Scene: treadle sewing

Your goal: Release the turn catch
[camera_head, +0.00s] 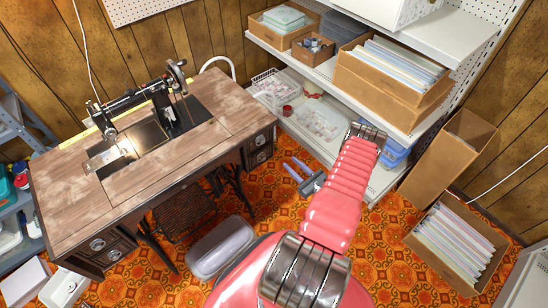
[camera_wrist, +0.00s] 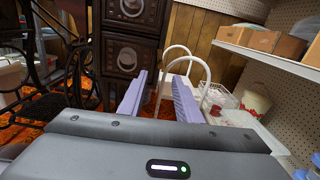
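A treadle sewing table (camera_head: 75,195) stands at the left in the head view, with a black sewing machine (camera_head: 130,100) on its wooden top. I cannot make out a turn catch in either view. The table's right-hand drawers (camera_head: 259,149) show ornate fronts and round metal pulls; dark drawer fronts (camera_wrist: 131,55) also show at upper left in the wrist view. My gripper (camera_head: 291,165) is low, right of the table and apart from it. Its two lilac fingers (camera_wrist: 159,78) are spread with nothing between them.
A white shelf unit (camera_head: 325,72) with boxes and bins stands on the right. A white curved-tube frame (camera_wrist: 180,65) stands beyond my fingers. A box of files (camera_head: 450,245) sits on the patterned floor. A grey rounded bin (camera_head: 220,247) lies in front of the table.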

